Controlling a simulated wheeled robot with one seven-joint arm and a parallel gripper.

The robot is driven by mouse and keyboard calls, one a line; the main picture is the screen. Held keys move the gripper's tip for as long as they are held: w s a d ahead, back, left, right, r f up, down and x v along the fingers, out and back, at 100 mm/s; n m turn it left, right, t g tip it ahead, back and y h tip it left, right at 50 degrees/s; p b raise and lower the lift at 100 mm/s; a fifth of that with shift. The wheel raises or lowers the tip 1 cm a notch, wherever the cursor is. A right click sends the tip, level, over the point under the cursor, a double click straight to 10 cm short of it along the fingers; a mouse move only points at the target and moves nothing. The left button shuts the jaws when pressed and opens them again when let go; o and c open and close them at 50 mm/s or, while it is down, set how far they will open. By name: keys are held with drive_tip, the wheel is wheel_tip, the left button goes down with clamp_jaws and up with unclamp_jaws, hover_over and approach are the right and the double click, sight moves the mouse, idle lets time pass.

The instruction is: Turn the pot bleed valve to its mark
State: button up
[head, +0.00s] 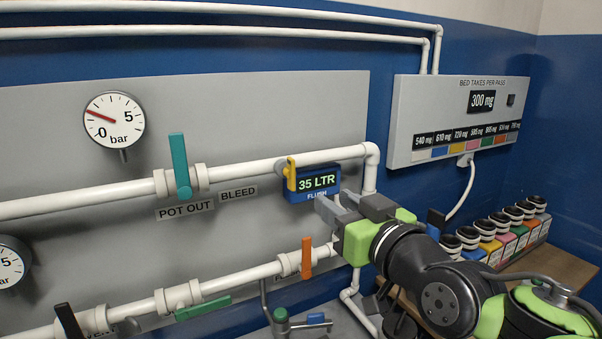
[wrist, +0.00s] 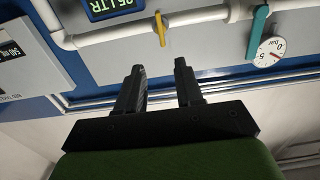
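A yellow lever (head: 291,174) stands upright on the upper white pipe, left of a display reading 35 LTR. A BLEED label (head: 238,193) is on the panel to its lower left; I cannot tell for certain that it names this lever. The wrist view, which is upside down, shows the yellow lever (wrist: 160,30) ahead, in line with the gap between my fingers. My gripper (head: 334,205) is open and empty, to the lower right of the lever and apart from it. Its two fingers (wrist: 159,68) are spread in the wrist view. I make out no target mark.
A teal handle (head: 180,166) stands upright over the POT OUT label (head: 185,210). An orange handle (head: 306,257) and a green handle (head: 203,308) are on the lower pipe. The display box (head: 315,182) is close beside the lever. Several bottles (head: 500,235) stand at right.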

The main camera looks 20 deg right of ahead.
sight(294, 173)
drive_tip(key=w+a, duration=0.1)
drive_tip(key=w, duration=0.4)
drive_tip(key=w+a+p, duration=0.1)
drive_tip(key=w, duration=0.3)
drive_tip(key=w+a+p, duration=0.1)
drive_tip(key=w, duration=0.4)
drive_tip(key=shift+w, duration=0.3)
drive_tip(key=shift+s, duration=0.1)
clamp_jaws()
